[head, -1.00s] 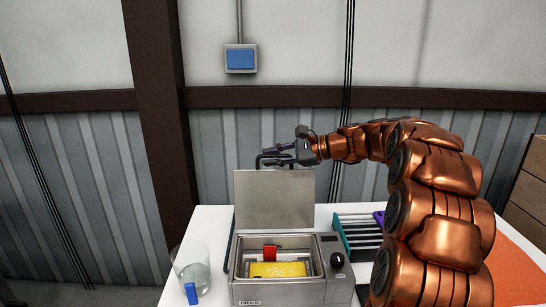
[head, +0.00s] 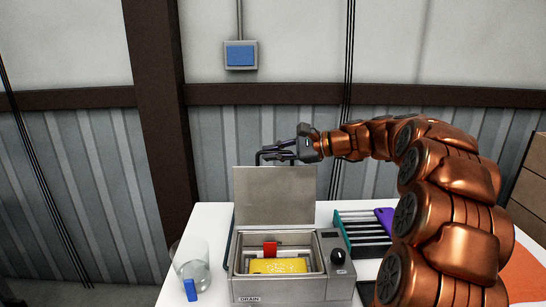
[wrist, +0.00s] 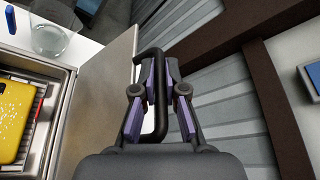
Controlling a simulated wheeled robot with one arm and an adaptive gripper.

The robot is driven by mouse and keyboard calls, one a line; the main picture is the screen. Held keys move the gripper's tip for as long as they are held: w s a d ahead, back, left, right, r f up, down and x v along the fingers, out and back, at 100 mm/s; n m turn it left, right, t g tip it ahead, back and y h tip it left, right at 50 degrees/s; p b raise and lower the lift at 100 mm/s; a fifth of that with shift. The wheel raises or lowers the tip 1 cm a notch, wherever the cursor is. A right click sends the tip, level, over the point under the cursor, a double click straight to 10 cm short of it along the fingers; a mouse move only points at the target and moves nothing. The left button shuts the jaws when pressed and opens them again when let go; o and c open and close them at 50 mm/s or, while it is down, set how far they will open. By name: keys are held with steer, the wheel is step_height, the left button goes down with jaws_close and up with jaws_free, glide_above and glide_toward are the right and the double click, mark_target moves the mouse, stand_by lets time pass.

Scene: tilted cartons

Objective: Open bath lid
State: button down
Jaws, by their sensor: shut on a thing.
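The bath (head: 288,290) is a grey metal box on the white table, and its inside is exposed. Its lid (head: 275,195) stands raised, about upright, at the back edge; its flat face also shows in the wrist view (wrist: 105,90). A black bar handle (wrist: 160,95) is fixed at the lid's top edge. My gripper (head: 285,153) is at the top of the lid. In the wrist view my gripper (wrist: 158,105) has its purple-padded fingers on both sides of the handle, shut on it.
Inside the bath lie a yellow piece (head: 278,266) and a red piece (head: 270,248). A clear glass (head: 192,262) with a blue clip (head: 190,290) stands left. A dark rack (head: 360,227) with a purple item (head: 385,218) is at right. A blue wall box (head: 240,55) hangs above.

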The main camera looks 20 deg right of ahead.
steer(key=shift+s+a+r+n+t+b, duration=0.1)
steer(key=shift+s+a+n+t+b, duration=0.15)
steer(key=shift+s+b, duration=0.4)
steer(key=shift+s+a+r+n+t+b, duration=0.15)
steer(key=shift+s+a+n+b, duration=0.2)
steer(key=shift+s+b, duration=0.25)
steer(key=shift+f, duration=0.1)
steer(key=c, duration=1.5)
jaws_free()
steer(key=shift+d, duration=0.1)
steer(key=v, duration=1.2)
